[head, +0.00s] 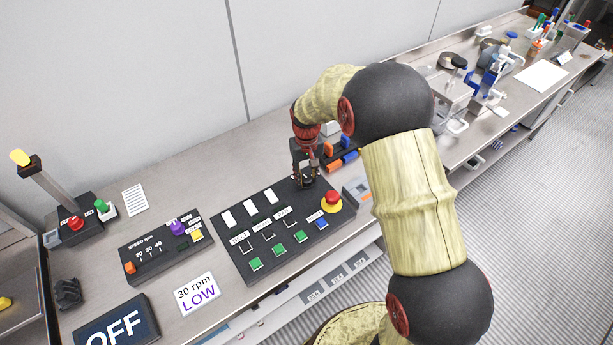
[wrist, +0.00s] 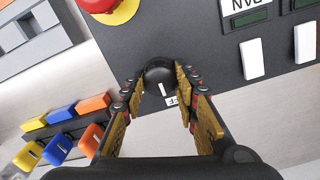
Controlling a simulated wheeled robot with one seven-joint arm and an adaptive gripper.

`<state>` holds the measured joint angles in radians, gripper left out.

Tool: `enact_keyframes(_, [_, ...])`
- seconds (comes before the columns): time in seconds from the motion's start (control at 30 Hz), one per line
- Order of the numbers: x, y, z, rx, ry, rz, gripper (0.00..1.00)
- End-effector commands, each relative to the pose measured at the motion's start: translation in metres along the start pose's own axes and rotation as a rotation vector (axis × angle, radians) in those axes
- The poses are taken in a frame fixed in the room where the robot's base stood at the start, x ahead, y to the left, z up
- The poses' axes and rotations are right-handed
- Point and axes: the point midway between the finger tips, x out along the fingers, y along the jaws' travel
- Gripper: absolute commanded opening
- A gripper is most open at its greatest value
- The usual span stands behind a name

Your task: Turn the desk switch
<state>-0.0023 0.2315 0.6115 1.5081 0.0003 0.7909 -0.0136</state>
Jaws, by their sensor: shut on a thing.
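The desk switch appears as a round black knob (wrist: 159,70) with a white pointer line, on a dark control panel (wrist: 205,75). A white label is partly visible beside it. My gripper (wrist: 161,82) is closed around the knob, with a fingertip on each side. In the head view my gripper (head: 306,183) reaches down to the far right end of the same panel (head: 245,225), and the knob is mostly hidden by the fingers there.
A red emergency button on a yellow base (head: 331,201) is close to my gripper. White, green and blue buttons cover the panel. Blue and orange blocks (head: 342,157) stand behind right. A smaller speed panel (head: 165,247) and an OFF display (head: 117,325) are at left.

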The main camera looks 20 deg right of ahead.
Motion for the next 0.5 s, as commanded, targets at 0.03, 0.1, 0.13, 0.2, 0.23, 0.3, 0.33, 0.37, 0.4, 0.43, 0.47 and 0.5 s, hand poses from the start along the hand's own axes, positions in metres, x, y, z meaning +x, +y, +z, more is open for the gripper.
enact_keyframes(0.03, [-0.0007, 0.0, -0.0011, -0.001, 0.003, 0.0, 0.05])
enact_keyframes(0.1, [-0.0007, 0.0, -0.0011, -0.001, 0.003, 0.0, 0.05])
enact_keyframes(0.13, [-0.0007, 0.0, -0.0011, -0.001, 0.003, 0.0, 0.05])
enact_keyframes(0.2, [-0.0007, 0.0, -0.0011, -0.001, 0.003, 0.0, 0.05])
enact_keyframes(0.23, [-0.0007, 0.0, -0.0011, -0.001, 0.003, 0.0, 0.05])
enact_keyframes(0.3, [-0.0007, 0.0, -0.0011, -0.001, 0.003, 0.0, 0.33])
enact_keyframes(0.33, [-0.0007, 0.0, -0.001, -0.001, 0.003, 0.0, 0.35])
enact_keyframes(0.37, [-0.0006, 0.0, -0.0009, 0.0, 0.003, 0.0, 0.37])
enact_keyframes(0.4, [-0.0005, 0.0, -0.0008, 0.0, 0.002, 0.0, 0.39])
enact_keyframes(0.43, [-0.0005, 0.0, -0.0007, 0.0, 0.002, 0.0, 0.41])
enact_keyframes(0.47, [-0.0004, 0.0, -0.0007, 0.0, 0.002, 0.0, 0.42])
enact_keyframes(0.5, [-0.0004, 0.0, -0.0006, 0.0, 0.002, 0.0, 0.45])
